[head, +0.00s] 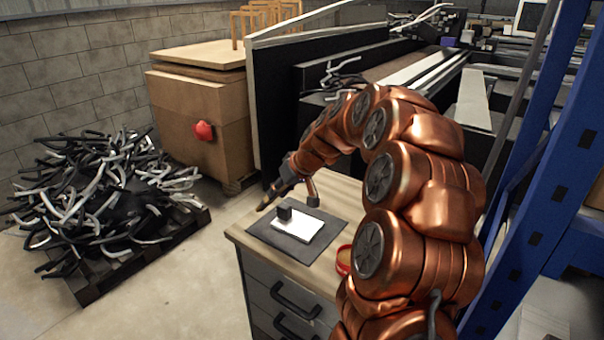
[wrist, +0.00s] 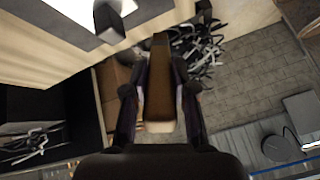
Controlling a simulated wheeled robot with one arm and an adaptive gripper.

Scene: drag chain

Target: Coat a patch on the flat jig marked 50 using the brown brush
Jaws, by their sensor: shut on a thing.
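A white flat jig (head: 304,227) lies on a dark mat (head: 325,243) on the wooden cabinet top; a small black block (head: 284,213) stands at its far-left part. The number 50 is not readable. My gripper (head: 272,194) is left of the jig, near the cabinet's left edge. In the wrist view my gripper (wrist: 158,105) is shut on the brown brush (wrist: 159,80), which points away between the fingers. The brush (head: 267,201) is small in the head view. The jig (wrist: 75,9) and the block (wrist: 108,20) show at the top of the wrist view.
A red tub (head: 344,259) stands on the cabinet top (head: 246,235) right of the mat, partly behind my arm. A small dark-ended piece (head: 313,199) is above the mat's far edge. A heap of cable pieces (head: 95,185) lies on a pallet to the left. A blue rack (head: 545,170) stands right.

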